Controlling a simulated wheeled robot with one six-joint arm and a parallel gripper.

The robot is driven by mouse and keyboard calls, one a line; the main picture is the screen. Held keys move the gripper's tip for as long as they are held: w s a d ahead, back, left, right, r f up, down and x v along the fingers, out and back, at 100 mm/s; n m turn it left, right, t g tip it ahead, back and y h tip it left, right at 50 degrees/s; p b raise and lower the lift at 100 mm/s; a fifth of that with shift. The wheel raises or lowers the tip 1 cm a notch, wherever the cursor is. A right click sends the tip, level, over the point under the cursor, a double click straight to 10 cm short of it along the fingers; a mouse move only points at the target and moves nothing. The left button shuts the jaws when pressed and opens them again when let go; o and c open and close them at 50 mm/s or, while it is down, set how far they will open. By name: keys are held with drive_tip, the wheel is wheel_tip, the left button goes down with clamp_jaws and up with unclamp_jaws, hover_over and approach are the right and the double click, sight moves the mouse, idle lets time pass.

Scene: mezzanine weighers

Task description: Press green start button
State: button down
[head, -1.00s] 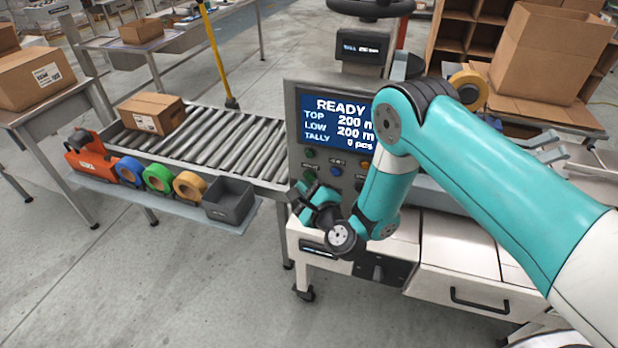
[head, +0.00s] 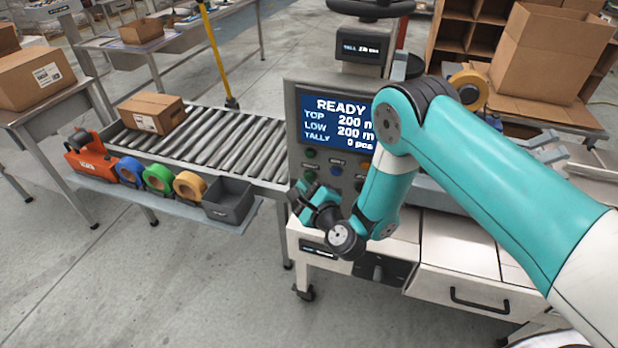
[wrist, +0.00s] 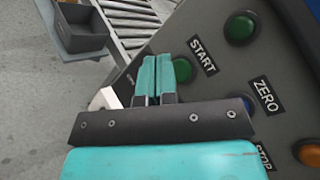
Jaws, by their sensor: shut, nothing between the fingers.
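The control panel (head: 345,190) shows a READY screen (head: 337,122). On the panel, the green start button (wrist: 182,70) sits beside a START label (wrist: 202,57) in the wrist view. It also shows in the head view (head: 310,176), just above my gripper (head: 298,195). In the wrist view my gripper (wrist: 156,62) is shut and empty. Its fingertips are just left of the button and partly overlap its edge in the picture. I cannot tell whether they touch it.
Another green round part (wrist: 240,27) is up and right of START. A blue button (wrist: 248,103) by the ZERO label and an orange button (wrist: 310,155) by the STOP label are close by. A grey bin (head: 229,200) and roller conveyor (head: 215,140) lie left of the panel.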

drive_tip(key=shift+w+r+p, duration=0.1)
drive_tip(key=shift+r+p, duration=0.05)
drive_tip(key=shift+p, duration=0.45)
drive_tip(key=shift+w+d+p, duration=0.15)
drive_tip(key=shift+w+p, duration=0.1)
drive_tip(key=shift+p, duration=0.65)
drive_tip(key=shift+s+f+b, duration=0.15)
drive_tip(key=shift+f+b, duration=0.1)
drive_tip(key=shift+b, duration=0.3)
drive_tip(key=shift+s+r+b, duration=0.15)
drive_tip(key=shift+s+b, duration=0.05)
drive_tip(key=shift+b, duration=0.1)
drive_tip(key=shift+s+a, duration=0.1)
drive_tip(key=shift+a, duration=0.1)
drive_tip(key=s+b, duration=0.1)
drive_tip(key=s+a, duration=0.1)
drive_tip(key=s, duration=0.1)
drive_tip(key=s+b, duration=0.1)
drive_tip(key=shift+s+a+b, duration=0.25)
drive_tip(key=shift+a+b, duration=0.05)
drive_tip(key=shift+b, duration=0.05)
